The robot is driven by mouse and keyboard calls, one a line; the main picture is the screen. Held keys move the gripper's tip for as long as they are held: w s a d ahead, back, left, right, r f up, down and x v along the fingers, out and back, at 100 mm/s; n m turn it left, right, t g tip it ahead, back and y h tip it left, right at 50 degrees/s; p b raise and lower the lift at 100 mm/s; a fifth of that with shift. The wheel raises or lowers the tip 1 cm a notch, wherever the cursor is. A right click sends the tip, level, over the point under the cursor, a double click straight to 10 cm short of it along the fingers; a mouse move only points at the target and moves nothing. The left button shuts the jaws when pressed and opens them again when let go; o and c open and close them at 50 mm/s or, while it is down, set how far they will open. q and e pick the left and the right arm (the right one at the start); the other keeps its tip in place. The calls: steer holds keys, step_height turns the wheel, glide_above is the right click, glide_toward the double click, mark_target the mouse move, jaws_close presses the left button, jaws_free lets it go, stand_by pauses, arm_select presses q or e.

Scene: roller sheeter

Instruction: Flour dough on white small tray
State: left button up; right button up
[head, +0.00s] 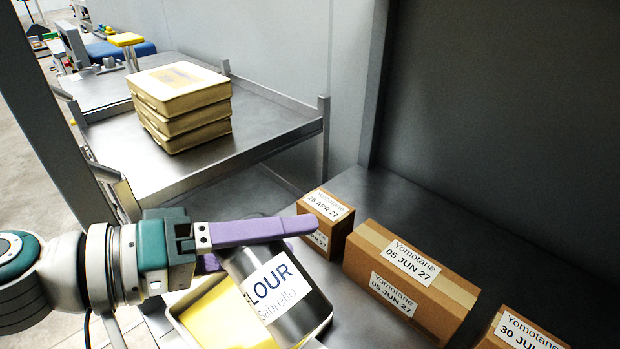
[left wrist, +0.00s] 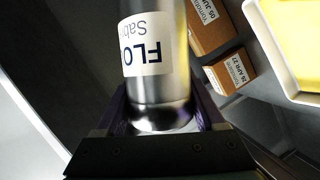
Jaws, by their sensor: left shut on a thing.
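A dark, shiny metal can (head: 295,305) with a white label reading "FLOUR Sabrello" is tilted in the head view. The same flour can (left wrist: 158,85) fills the middle of the left wrist view. My left gripper (head: 290,240) has purple fingers and is shut on the flour can; its lower finger is mostly hidden. The yellow dough (head: 215,318) lies in a small white tray (head: 178,322), partly hidden behind the can. The dough (left wrist: 293,35) and the tray's white rim (left wrist: 268,58) also show in the left wrist view. No flour is visible on the dough. My right gripper is not in view.
Brown cartons labelled with dates (head: 400,275) stand on the grey metal shelf (head: 400,200) at the right. Several stacked cream-yellow cases (head: 180,110) sit on a raised metal table (head: 265,130) behind. A grey post (head: 60,110) rises at the left. Bare shelf surrounds the cartons.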

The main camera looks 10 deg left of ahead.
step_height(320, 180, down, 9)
steer(key=b, duration=0.7)
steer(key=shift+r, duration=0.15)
arm_select(q)
steer(key=f+n+h, duration=0.1)
steer(key=n, duration=0.1)
steer(key=a+f+n+h, duration=0.1)
steer(key=n, duration=0.1)
steer(key=w+f+n+h+b, duration=0.1)
steer(key=shift+a+f+n, duration=0.15)
steer(key=shift+f+n, duration=0.15)
steer(key=shift+n, duration=0.1)
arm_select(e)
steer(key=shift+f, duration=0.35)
arm_select(q)
steer(key=shift+w, duration=0.1)
arm_select(e)
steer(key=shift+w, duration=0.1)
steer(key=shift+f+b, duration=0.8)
steer(key=shift+b, duration=0.05)
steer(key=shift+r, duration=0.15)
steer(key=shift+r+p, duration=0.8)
steer(key=shift+p, duration=0.15)
arm_select(q)
steer(key=shift+s+d, duration=0.75)
steer(key=shift+d, duration=0.15)
